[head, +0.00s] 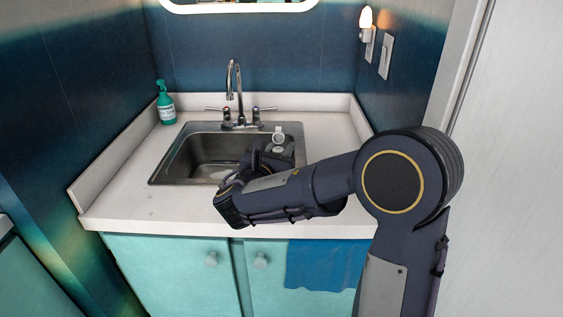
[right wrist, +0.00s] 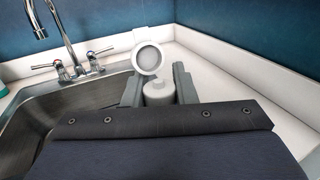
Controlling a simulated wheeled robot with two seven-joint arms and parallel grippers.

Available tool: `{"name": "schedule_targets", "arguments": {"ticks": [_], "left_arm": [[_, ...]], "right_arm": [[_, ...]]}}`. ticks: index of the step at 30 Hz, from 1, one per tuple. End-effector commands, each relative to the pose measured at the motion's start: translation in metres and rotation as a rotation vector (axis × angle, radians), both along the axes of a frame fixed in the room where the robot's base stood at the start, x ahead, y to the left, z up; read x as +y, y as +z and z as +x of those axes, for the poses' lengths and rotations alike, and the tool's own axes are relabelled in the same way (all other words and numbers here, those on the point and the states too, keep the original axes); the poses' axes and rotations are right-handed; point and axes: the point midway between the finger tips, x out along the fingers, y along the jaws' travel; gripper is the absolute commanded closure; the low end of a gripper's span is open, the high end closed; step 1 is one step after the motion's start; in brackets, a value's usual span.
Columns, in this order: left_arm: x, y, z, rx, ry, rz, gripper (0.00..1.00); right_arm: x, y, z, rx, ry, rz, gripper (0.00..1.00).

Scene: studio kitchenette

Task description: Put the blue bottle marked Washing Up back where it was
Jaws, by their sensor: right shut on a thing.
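My right gripper (head: 272,150) is over the right end of the sink, shut on a bottle with a white cap (head: 278,139). In the right wrist view the cap's round lid (right wrist: 148,57) stands flipped up, and the pale bottle top (right wrist: 158,91) sits between the two grey fingers of my right gripper (right wrist: 159,86). The bottle's body, its colour and any label are hidden behind my gripper and wrist. I cannot tell whether its base touches anything. My left gripper is not in view.
The steel sink (head: 172,164) is set in a white counter (head: 125,195), with a tall tap (head: 233,85) behind it. A green spray bottle (head: 165,104) stands at the back left corner. The counter left of the sink is clear. A blue cloth (head: 320,265) hangs on the cabinet front.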

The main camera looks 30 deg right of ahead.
Motion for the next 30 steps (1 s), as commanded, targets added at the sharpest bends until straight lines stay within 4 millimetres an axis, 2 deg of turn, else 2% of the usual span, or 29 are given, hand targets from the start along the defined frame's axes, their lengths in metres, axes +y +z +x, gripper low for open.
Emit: {"name": "schedule_targets", "arguments": {"ticks": [3, 6, 18, 19, 23, 30], "left_arm": [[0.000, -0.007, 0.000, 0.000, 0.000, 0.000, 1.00], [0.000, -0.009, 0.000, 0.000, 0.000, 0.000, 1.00], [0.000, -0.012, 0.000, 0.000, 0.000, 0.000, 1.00], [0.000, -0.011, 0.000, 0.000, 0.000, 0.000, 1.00], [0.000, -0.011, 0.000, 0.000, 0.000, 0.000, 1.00], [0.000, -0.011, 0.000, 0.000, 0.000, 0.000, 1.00]], "right_arm": [[-0.002, -0.021, 0.002, 0.005, -0.002, -0.001, 0.98], [-0.002, -0.033, 0.002, 0.002, -0.001, -0.002, 0.98], [-0.002, -0.038, 0.002, -0.001, -0.001, -0.001, 0.98], [-0.002, -0.038, 0.002, 0.001, -0.001, -0.001, 0.73], [-0.002, -0.037, 0.002, 0.001, -0.001, 0.000, 0.56], [-0.002, -0.037, 0.002, 0.001, -0.001, 0.000, 0.53]]}}
